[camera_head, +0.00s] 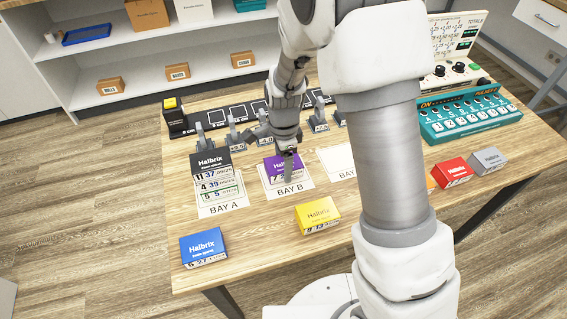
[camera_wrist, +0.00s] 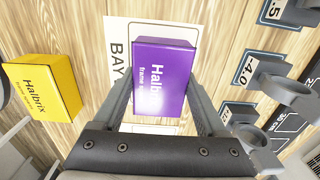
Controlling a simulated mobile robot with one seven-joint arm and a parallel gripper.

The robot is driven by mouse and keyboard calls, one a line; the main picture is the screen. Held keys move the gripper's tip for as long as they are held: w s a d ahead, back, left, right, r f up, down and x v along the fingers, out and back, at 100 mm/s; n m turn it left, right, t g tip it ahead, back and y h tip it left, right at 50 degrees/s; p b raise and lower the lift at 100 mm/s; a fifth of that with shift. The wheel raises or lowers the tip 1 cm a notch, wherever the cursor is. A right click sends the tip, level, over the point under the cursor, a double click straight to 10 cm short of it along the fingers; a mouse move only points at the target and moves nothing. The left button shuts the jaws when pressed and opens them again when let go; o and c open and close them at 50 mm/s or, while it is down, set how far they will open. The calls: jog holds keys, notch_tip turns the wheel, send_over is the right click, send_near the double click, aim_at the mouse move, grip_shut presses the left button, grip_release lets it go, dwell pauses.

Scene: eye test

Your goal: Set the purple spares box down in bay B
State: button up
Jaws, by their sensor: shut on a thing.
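The purple spares box (camera_head: 281,160) is at the BAY B card (camera_head: 302,184) in the middle of the table. My gripper (camera_head: 288,166) points down and is shut on it. In the wrist view the purple box (camera_wrist: 164,78) sits between the two fingers (camera_wrist: 160,88), with the BAY B card (camera_wrist: 116,35) beneath and beside it. The box looks level and over the card. I cannot tell whether its underside touches the card, as that is hidden.
A dark box (camera_head: 211,160) with rows of numbers stands on BAY A to the left. A blue box (camera_head: 203,244) and a yellow box (camera_head: 317,211) lie nearer the front. Red (camera_head: 451,170) and grey (camera_head: 488,158) boxes are right of my arm. Grey upright clips stand behind the bays.

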jog(key=shift+f, duration=0.25)
jog(key=o, duration=1.4)
jog(key=shift+r, duration=0.1)
jog(key=shift+r, duration=0.1)
